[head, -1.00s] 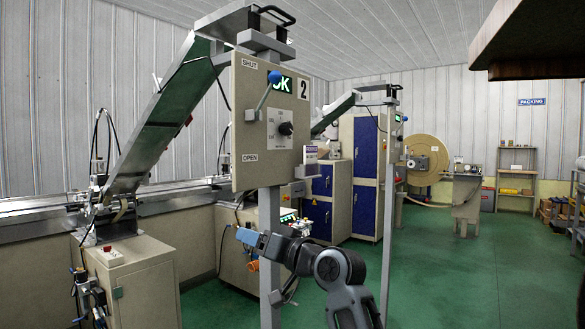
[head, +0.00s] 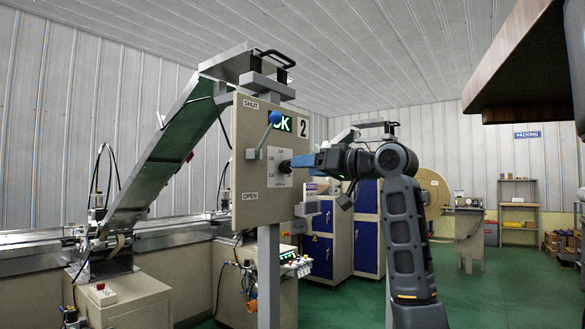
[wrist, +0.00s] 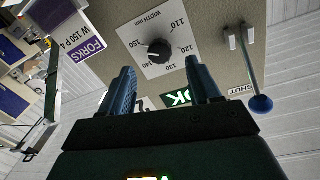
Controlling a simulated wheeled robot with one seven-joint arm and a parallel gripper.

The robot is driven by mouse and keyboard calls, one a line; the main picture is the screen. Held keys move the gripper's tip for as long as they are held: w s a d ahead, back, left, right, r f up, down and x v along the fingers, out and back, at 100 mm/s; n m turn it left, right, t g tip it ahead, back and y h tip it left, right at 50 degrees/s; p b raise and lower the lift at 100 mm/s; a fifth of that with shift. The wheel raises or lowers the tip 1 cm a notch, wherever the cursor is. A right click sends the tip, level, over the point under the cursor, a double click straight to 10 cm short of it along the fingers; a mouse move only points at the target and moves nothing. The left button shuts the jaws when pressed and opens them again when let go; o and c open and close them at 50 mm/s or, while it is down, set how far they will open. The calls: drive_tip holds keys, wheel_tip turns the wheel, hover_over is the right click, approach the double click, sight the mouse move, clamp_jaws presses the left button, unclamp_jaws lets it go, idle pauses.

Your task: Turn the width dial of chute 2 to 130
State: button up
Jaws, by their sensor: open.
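The width dial (wrist: 158,50) is a black round knob on a white scale plate (wrist: 145,27) marked from 110 to 150. Its white mark seems to point toward the 150 side. In the head view the dial (head: 284,167) is partly hidden by my gripper. The plate is on the beige panel (head: 245,180) of chute 2, under a green OK display (head: 282,122). My gripper (wrist: 160,66) is open, with a blue finger on either side below the knob in the wrist view. In the head view my gripper (head: 293,164) reaches in from the right, close to the dial. Contact cannot be told.
A lever with a blue ball (head: 275,117) sticks out from the panel, between SHUT and OPEN labels. It also shows in the wrist view (wrist: 261,103), right of the fingers. A purple FORKS sign (wrist: 87,46) is on the other side. The sloping chute (head: 170,130) is behind left.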

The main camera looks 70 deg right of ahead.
sight(289, 168)
drive_tip(key=x, duration=0.5)
drive_tip(key=shift+w+d+p, duration=0.15)
drive_tip(key=shift+w+p, duration=0.2)
drive_tip(key=c, duration=1)
